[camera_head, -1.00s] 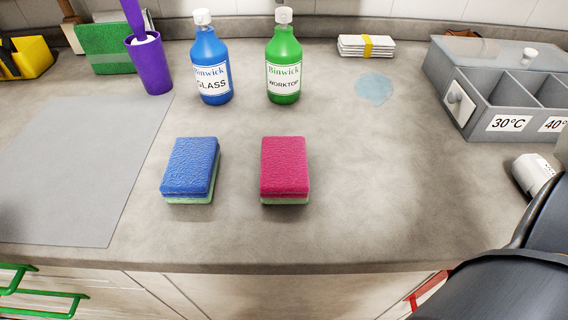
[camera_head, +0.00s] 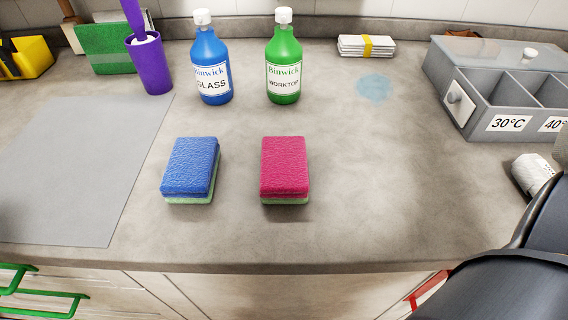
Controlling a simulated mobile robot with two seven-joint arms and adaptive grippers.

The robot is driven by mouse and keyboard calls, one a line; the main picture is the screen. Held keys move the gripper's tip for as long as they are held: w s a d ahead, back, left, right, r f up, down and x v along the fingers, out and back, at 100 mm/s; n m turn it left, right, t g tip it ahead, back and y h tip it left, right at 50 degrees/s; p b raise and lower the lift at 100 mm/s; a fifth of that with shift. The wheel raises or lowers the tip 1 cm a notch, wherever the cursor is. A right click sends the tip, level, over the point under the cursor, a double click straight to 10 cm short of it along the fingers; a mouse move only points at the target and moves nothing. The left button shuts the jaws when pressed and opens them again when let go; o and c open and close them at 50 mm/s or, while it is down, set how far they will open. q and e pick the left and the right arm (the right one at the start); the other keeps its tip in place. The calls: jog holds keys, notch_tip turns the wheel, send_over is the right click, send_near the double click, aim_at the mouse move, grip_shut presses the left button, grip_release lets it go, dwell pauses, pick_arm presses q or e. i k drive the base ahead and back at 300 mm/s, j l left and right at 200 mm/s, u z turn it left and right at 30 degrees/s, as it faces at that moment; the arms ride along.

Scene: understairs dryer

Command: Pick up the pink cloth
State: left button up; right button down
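A pink block-shaped cloth or sponge (camera_head: 284,165) with a light green underside lies flat on the grey worktop, near the middle of the head view. No other pink cloth shows. A similar blue one (camera_head: 190,166) with a green underside lies to its left, with a gap between them. Neither gripper shows. A dark part of my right arm fills the lower right corner, apart from the pink piece.
A blue GLASS bottle (camera_head: 211,62) and a green WORKTOP bottle (camera_head: 284,62) stand behind. A purple cup (camera_head: 151,66), a folded white stack (camera_head: 366,46) and a grey divided box (camera_head: 485,107) stand farther out. A grey mat (camera_head: 70,165) lies left. Worktop right of the pink piece is clear.

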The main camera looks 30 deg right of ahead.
aim_at(284, 179)
jog(key=k+j, duration=1.2)
jog(key=k, duration=0.1)
